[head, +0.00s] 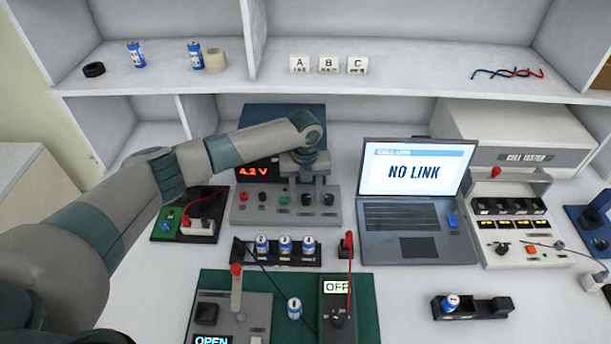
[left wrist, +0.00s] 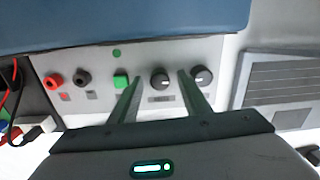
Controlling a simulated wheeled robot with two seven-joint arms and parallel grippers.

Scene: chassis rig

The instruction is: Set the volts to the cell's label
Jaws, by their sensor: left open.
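The power supply (head: 240,208) stands at the back centre, with a blue top and a red display (head: 258,171) that reads 4.2 V. Its front panel has red and black sockets, a green button (left wrist: 121,81) and two dark knobs. My left gripper (head: 306,186) is over the right part of this panel. In the left wrist view its open fingers (left wrist: 160,76) point at the panel, one on each side of the left knob (left wrist: 160,83); I cannot tell whether they touch it. The right knob (left wrist: 202,76) is just outside the fingers. The blue-and-white cells (head: 285,244) have labels too small to read.
A laptop (head: 415,215) reading NO LINK stands right of the supply. The cell tester (head: 508,225) is further right. A green mat (head: 365,300) in front holds a lever fixture (head: 232,310), a loose cell (head: 294,309) and a meter (head: 337,310) reading OFF.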

